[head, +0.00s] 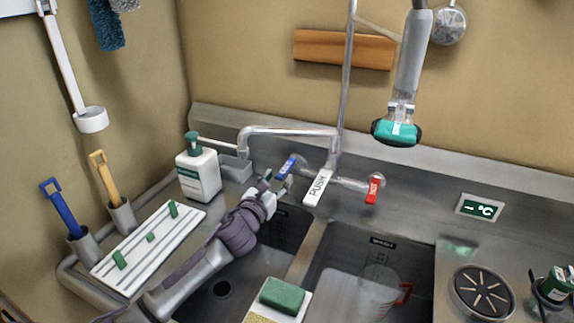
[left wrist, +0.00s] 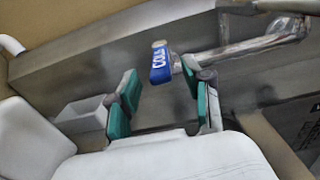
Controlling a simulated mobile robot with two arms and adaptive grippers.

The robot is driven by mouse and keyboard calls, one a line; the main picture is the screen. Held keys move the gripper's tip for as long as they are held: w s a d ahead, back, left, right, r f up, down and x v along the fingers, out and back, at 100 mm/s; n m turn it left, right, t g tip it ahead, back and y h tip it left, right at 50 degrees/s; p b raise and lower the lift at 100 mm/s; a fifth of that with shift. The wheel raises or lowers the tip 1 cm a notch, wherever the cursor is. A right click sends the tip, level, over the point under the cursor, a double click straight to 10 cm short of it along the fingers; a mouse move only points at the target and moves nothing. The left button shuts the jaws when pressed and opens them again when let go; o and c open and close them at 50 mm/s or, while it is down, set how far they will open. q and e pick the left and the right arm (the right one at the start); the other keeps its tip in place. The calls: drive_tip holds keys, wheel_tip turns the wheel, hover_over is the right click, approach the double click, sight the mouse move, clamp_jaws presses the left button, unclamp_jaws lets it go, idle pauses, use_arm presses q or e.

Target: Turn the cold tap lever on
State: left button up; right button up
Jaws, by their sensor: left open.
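The cold tap lever (head: 287,168) is blue and sits on the left end of the chrome tap body at the back of the sink. In the left wrist view the blue lever (left wrist: 160,63), marked COLD, stands just beyond and between the green fingertips. My left gripper (head: 274,186) is open, just below and left of the lever in the head view; its two green-padded fingers also show in the left wrist view (left wrist: 160,95). They look apart from the lever, though contact is hard to judge. My right gripper is not in view.
A red lever (head: 373,188) and a white PUSH lever (head: 318,187) are on the same tap. A soap bottle (head: 199,170) stands left of my gripper. The spout (head: 285,131) arches above it. A spray head (head: 397,132) hangs at the right.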

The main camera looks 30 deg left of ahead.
sight(293, 160)
use_arm(q)
drive_tip(key=w, duration=0.6)
drive_tip(key=shift+w+a, duration=0.15)
drive_tip(key=shift+w, duration=0.15)
clamp_jaws()
